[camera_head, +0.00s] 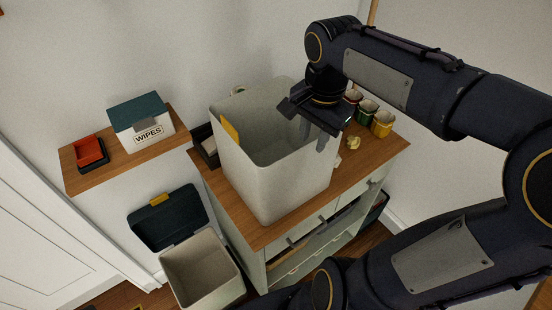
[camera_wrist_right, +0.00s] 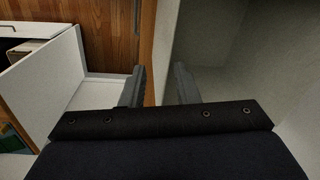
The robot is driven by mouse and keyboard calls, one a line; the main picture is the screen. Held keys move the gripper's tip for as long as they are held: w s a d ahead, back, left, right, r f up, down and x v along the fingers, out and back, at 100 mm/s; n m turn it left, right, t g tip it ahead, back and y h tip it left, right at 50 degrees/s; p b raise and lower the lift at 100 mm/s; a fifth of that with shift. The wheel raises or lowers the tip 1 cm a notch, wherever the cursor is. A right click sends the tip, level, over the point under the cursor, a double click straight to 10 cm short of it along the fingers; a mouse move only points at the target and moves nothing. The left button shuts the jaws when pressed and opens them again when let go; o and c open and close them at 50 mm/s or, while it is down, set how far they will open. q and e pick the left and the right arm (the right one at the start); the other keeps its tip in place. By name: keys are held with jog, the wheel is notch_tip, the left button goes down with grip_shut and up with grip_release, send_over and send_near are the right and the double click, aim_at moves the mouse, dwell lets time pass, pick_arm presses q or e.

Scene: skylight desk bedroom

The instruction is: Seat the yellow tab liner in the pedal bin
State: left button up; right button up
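The yellow tab liner (camera_head: 275,180) is a tall pale grey open box standing upright on the wooden cabinet top. Its yellow tab (camera_head: 230,129) is on the left rim. The pedal bin (camera_head: 203,270) stands on the floor at lower left, its dark lid (camera_head: 168,217) raised and its inside empty. My right gripper (camera_head: 313,134) is at the liner's right rim, fingers pointing down. In the right wrist view, my right gripper (camera_wrist_right: 158,88) is open, with the liner's wall (camera_wrist_right: 164,50) between its fingers; I cannot tell whether they touch it. My left gripper is out of view.
The cabinet top (camera_head: 378,155) holds red, green and yellow cups (camera_head: 382,124) and a small yellow crumpled item (camera_head: 354,143) right of the liner.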

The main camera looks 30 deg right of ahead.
jog(key=shift+w+d+f+m+g, duration=0.2)
jog(key=shift+w+d+m+g, duration=0.4)
jog(key=shift+m, duration=0.4)
jog(key=shift+w+d+f, duration=0.1)
jog(key=shift+d+f, duration=0.05)
jog(key=shift+f, duration=0.05)
notch_tip(320, 180, down, 7)
jog(key=p, duration=0.1)
jog(key=shift+a+f, duration=0.15)
jog(key=shift+a, duration=0.05)
grip_shut()
